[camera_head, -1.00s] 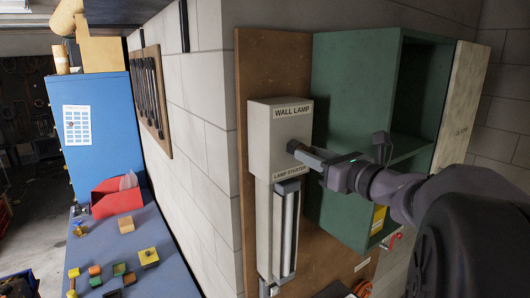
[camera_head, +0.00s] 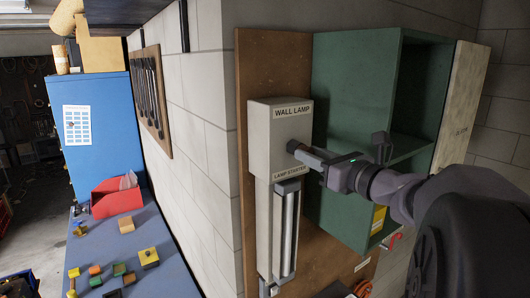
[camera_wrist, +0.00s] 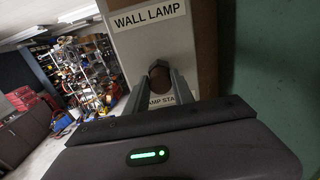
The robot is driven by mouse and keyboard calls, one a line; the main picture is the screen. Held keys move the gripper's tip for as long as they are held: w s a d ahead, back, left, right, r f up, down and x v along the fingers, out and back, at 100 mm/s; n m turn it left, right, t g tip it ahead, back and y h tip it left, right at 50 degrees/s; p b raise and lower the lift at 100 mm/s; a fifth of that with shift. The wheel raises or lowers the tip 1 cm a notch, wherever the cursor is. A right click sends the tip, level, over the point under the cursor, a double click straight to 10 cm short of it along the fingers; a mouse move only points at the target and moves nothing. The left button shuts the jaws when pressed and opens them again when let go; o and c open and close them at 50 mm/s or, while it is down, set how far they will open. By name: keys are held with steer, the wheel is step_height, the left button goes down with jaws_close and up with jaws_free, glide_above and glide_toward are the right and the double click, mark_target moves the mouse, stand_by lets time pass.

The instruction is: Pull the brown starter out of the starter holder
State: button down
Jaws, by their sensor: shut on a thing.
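The wall lamp housing (camera_head: 262,140) is a grey box on a brown board, labelled "WALL LAMP" above and "LAMP STARTER" below. My gripper (camera_head: 296,148) is at the front face of this box, between the two labels. The brown starter (camera_head: 291,146) shows as a small dark end at the fingertips. In the wrist view the round brown starter (camera_wrist: 158,74) sits between the two fingers of my gripper (camera_wrist: 160,72), against the box front. My gripper is shut on it. The holder behind the starter is hidden, so I cannot tell how deep it sits.
A green open cabinet (camera_head: 352,120) stands right of the lamp, close to my arm. A lamp tube (camera_head: 287,235) hangs below the housing. A blue bench (camera_head: 160,275) at the left holds a red bin (camera_head: 117,202) and several small blocks. Free air lies in front of the box.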

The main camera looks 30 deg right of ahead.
steer(key=shift+s, duration=0.2)
stand_by(0.4)
steer(key=shift+s+d, duration=0.1)
steer(key=shift+s, duration=0.6)
steer(key=shift+s, duration=0.1)
steer(key=shift+s+b, duration=0.35)
steer(key=shift+s, duration=0.2)
steer(key=shift+s, duration=0.2)
steer(key=shift+s+d, duration=0.1)
steer(key=shift+s, duration=0.4)
steer(key=shift+s, duration=0.35)
steer(key=shift+s, duration=0.3)
